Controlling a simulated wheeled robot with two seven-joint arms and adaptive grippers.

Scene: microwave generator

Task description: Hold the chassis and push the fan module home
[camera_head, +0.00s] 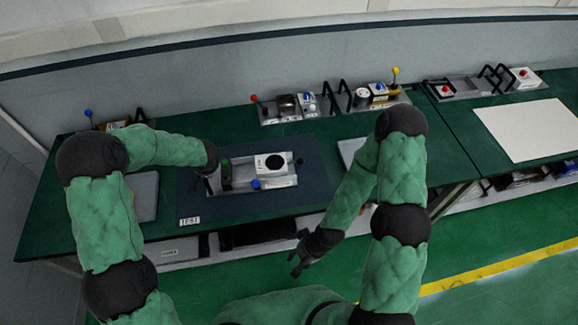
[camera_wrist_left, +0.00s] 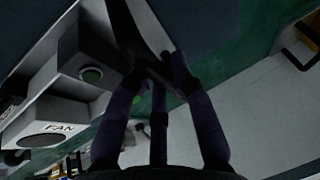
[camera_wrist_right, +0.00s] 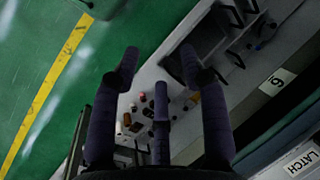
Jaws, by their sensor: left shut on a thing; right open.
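The silver chassis (camera_head: 278,184) lies on a dark mat in the middle of the bench in the head view. The fan module (camera_head: 270,166), a white block with a black round opening, sits in its right part. In the left wrist view the module (camera_wrist_left: 45,130) shows its "FAN" label. My left gripper (camera_head: 211,178) is at the chassis's left end, shut on a dark part that looks like its handle; its fingers (camera_wrist_left: 162,68) partly hide that part. My right gripper (camera_head: 295,262) is open and empty in front of the bench edge, apart from the chassis.
The dark mat (camera_head: 312,193) carries a "TEST" label (camera_head: 189,221). A blue knob stands at the chassis front. Grey plates lie on either side of the mat. Several modules and black handles line the back. A shelf with small parts (camera_wrist_right: 165,110) lies under the bench.

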